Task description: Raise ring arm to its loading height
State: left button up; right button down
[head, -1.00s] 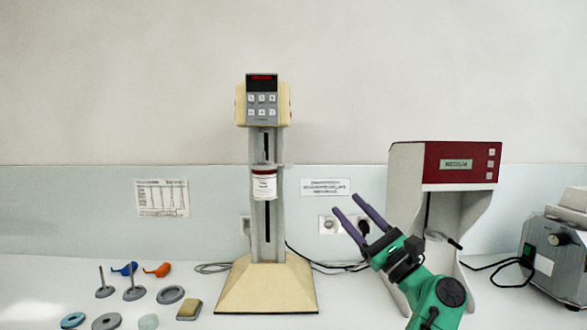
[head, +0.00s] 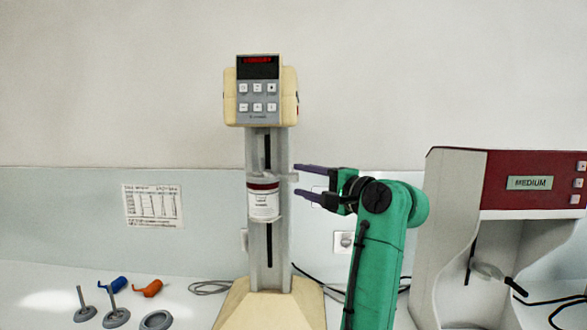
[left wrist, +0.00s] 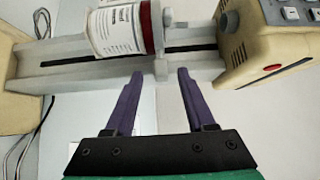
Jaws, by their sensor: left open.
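The ring arm (head: 284,177) is a grey bracket with a small knob on the mixer's upright column (head: 256,150), just above a white and maroon labelled jar (head: 263,203). In the left wrist view the ring arm's end (left wrist: 161,68) shows between and just beyond my fingertips. My left gripper (head: 297,181) has purple fingers, is open, and is level with the ring arm at its right side. In the left wrist view its fingers (left wrist: 160,74) are spread and hold nothing. I cannot tell if they touch the bracket. My right gripper is not in view.
A cream control head (head: 259,92) with a red display tops the column; its base (head: 270,309) is on the bench. A maroon and grey machine (head: 532,184) stands at right. Small grey stands, blue and orange pieces (head: 148,287) lie at left. Cables run behind.

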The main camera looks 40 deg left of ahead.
aim_at(294, 173)
pick_arm(q)
jog(key=a, duration=0.1)
jog(key=a+p, duration=0.1)
jog(key=a, duration=0.1)
jog(key=shift+w+a+r, duration=0.1)
jog(key=shift+w, duration=0.1)
jog(key=shift+s+a, duration=0.1)
jog(key=shift+a, duration=0.1)
jog(key=shift+s, duration=0.1)
grip_shut()
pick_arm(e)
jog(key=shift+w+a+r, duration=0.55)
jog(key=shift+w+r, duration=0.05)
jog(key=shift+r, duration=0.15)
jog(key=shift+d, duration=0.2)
